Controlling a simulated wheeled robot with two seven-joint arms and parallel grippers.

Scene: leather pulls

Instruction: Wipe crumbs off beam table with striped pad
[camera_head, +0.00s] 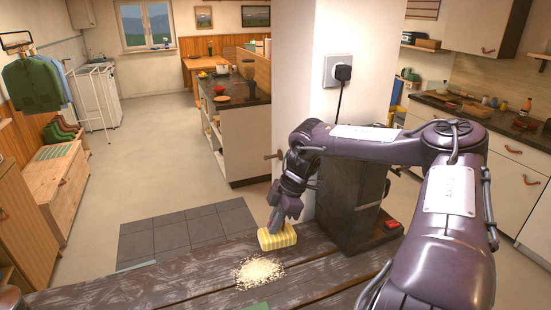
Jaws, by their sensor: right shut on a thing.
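The beam table (190,284) is dark weathered planks across the bottom of the head view. A pile of pale crumbs (259,272) lies on it near the middle. The yellow and white striped pad (277,237) is just beyond the crumbs, at the table's far side. My right gripper (279,225) points down and is shut on the pad's top. I cannot tell whether the pad touches the table. The fingertips are partly hidden against the pad. My left gripper is out of view.
A dark box-like block (352,205) stands on the table right of the pad, with a small red item (392,224) beside it. A green piece (257,306) shows at the bottom edge. A white pillar (300,110) rises behind. The table left of the crumbs is clear.

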